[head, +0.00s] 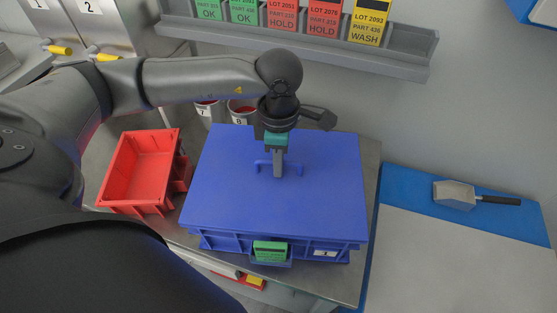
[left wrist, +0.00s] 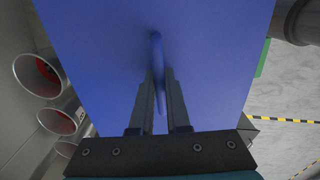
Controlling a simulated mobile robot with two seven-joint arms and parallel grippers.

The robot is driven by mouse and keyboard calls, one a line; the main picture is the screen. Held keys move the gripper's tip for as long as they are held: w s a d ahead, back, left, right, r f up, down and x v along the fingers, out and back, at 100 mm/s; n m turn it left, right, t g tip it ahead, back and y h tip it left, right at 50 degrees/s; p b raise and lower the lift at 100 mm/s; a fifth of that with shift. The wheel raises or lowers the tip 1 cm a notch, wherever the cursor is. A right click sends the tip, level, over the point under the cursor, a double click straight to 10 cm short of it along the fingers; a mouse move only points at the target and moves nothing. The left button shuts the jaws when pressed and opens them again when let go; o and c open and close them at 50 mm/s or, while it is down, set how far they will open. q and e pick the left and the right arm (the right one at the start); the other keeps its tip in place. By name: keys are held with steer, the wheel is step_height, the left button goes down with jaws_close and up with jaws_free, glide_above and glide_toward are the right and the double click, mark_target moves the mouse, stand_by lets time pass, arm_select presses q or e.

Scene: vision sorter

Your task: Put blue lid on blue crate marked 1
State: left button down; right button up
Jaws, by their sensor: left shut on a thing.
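The blue lid (head: 320,195) is a flat panel with a small handle (head: 262,165) in its middle. It lies over the blue crate (head: 220,241), whose front wall shows below it with a label 1 (head: 324,253) at the right. I cannot tell whether the lid rests on the rim or is slightly above it. My left gripper (head: 278,168) comes down from above and is shut on the lid's handle. In the left wrist view the two fingers (left wrist: 158,95) are on either side of the blue handle (left wrist: 157,55). The crate's inside is hidden. My right gripper is not in view.
A green card (head: 270,251) sits in a holder on the crate's front. An empty red bin (head: 140,170) stands to the left. Numbered cups (head: 241,112) stand behind. A card rack (head: 300,45) hangs above.

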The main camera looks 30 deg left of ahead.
arm_select(q)
steer(key=c, duration=0.8)
jaws_free()
step_height(320, 180, up, 15)
steer(key=shift+r, duration=0.15)
steer(key=shift+s, duration=0.1)
